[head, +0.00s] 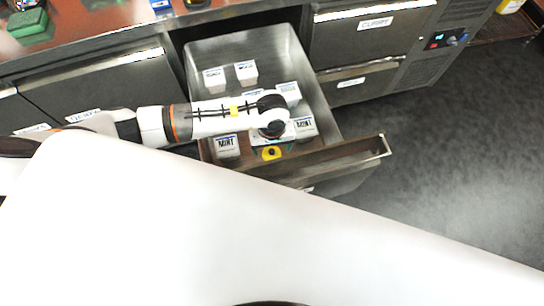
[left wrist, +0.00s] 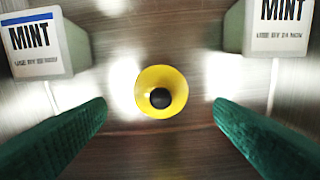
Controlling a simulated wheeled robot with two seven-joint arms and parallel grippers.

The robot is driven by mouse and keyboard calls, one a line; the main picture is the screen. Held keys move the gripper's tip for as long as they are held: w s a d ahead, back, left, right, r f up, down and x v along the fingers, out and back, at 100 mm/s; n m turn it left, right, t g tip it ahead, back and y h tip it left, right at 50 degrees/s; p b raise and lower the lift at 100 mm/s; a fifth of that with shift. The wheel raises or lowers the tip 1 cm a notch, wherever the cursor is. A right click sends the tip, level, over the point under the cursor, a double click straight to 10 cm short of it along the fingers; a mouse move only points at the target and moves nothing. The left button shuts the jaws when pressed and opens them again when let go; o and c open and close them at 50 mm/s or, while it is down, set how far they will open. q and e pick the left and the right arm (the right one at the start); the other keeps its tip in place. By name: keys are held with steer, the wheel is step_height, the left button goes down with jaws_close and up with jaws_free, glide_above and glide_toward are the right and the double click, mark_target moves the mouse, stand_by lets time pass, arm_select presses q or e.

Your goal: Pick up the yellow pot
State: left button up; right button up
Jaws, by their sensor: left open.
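The yellow pot (head: 271,154) is small and round and sits inside the open drawer near its front wall. In the left wrist view the yellow pot (left wrist: 160,78) has a dark round knob or centre and lies between and a little beyond the fingertips. My left gripper (head: 272,144) points down into the drawer over the pot. Its two green fingers (left wrist: 160,104) are spread wide, empty and apart from the pot. My right gripper is not in view.
The open metal drawer (head: 345,152) holds several white boxes. Boxes marked MINT stand left (left wrist: 38,45) and right (left wrist: 277,28) of the pot, near the fingers. A counter (head: 110,32) runs above. Dark floor (head: 450,180) is clear at right.

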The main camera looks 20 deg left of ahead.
mark_target(272, 152)
arm_select(q)
steer(key=f, duration=0.7)
steer(key=shift+w, duration=0.2)
steer(key=shift+r, duration=0.1)
steer(key=c, duration=1.2)
